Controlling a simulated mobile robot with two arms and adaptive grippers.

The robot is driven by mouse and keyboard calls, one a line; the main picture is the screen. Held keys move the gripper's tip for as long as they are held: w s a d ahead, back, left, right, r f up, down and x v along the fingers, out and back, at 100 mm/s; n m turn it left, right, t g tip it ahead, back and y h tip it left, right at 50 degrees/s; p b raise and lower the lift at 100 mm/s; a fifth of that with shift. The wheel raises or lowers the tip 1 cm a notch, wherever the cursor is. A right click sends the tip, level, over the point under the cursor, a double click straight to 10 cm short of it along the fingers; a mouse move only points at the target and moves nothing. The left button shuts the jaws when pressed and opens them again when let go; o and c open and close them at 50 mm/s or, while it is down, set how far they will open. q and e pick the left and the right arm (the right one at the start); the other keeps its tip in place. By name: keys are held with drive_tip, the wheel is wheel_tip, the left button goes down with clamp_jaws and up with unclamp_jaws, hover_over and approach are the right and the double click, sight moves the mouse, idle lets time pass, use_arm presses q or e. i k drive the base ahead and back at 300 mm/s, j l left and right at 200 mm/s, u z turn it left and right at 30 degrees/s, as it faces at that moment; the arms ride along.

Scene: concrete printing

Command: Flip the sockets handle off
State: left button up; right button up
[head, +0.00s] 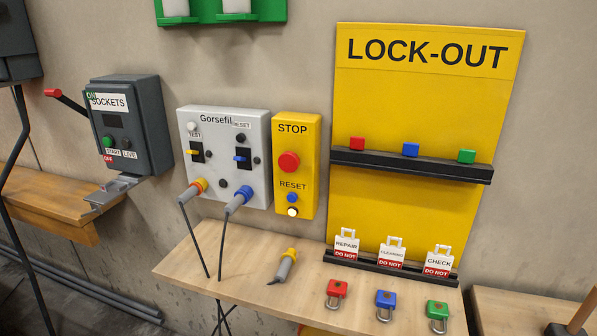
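The SOCKETS box (128,127) is a dark grey wall box at the left of the head view. It has a white label, a green ON mark near its top left and a red OFF mark near its bottom left. Its handle (70,101) is a black lever with a red tip on the box's left side. The lever slants up and out to the left, with its tip about level with the ON mark. A green START button and a dark LIVE lamp sit on the front. Neither of my grippers is in view.
A grey metal bracket (116,190) juts out under the box. A wooden ledge (45,203) lies below left. The Gorsefil panel (225,150) with two plugged cables, a yellow STOP box (296,199) and the LOCK-OUT board (425,100) are to the right. Padlocks lie on a wooden shelf (190,268).

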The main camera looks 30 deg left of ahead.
sight(57, 93)
drive_tip(key=u, duration=2.25)
drive_tip(key=i+j+u, duration=0.25)
drive_tip(key=i+j, duration=0.2)
drive_tip(key=i+j+u, duration=0.2)
drive_tip(key=i+j, duration=0.15)
drive_tip(key=i, duration=0.2)
